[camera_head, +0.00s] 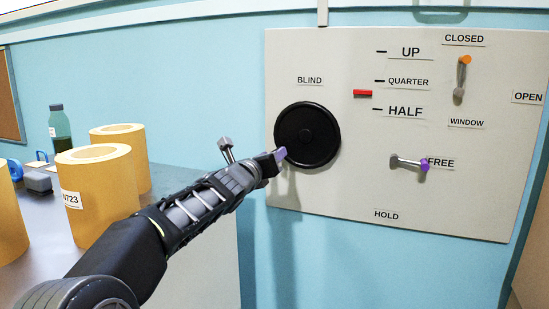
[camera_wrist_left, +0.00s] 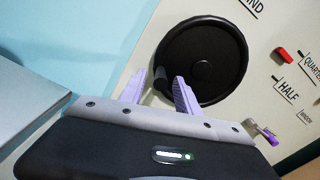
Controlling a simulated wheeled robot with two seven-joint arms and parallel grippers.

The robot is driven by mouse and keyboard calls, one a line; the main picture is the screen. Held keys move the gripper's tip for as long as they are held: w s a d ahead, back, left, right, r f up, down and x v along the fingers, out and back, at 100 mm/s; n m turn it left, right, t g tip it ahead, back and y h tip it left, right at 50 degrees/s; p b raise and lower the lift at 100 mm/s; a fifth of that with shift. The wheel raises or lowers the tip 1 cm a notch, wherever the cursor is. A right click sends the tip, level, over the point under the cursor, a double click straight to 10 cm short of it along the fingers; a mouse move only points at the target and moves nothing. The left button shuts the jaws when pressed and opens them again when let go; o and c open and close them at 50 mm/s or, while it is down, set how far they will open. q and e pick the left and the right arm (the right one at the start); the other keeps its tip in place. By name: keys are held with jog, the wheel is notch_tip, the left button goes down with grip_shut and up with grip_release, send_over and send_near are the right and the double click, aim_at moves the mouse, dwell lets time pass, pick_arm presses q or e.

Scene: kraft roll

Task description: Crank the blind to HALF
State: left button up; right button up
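The black round crank wheel (camera_head: 307,135) sits on a white wall panel under the BLIND label; it also fills the middle of the left wrist view (camera_wrist_left: 205,60). A dark knob (camera_wrist_left: 160,77) stands at the wheel's near-left edge. My left gripper (camera_head: 280,154) is at the wheel's lower left edge. In the left wrist view its purple fingers (camera_wrist_left: 160,88) are spread on either side of the knob, with visible gaps. The red blind marker (camera_head: 362,93) is between the QUARTER (camera_head: 408,82) and HALF (camera_head: 405,111) marks. My right gripper is not in view.
Right of the wheel are a purple-tipped lever (camera_head: 408,162) by FREE and an orange-tipped window lever (camera_head: 461,75) by CLOSED. Several tan rolls (camera_head: 98,190) and a green bottle (camera_head: 60,128) stand on the counter at left.

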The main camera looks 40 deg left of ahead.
pick_arm(q)
jog(key=v, duration=0.5)
jog(key=shift+b, duration=0.35)
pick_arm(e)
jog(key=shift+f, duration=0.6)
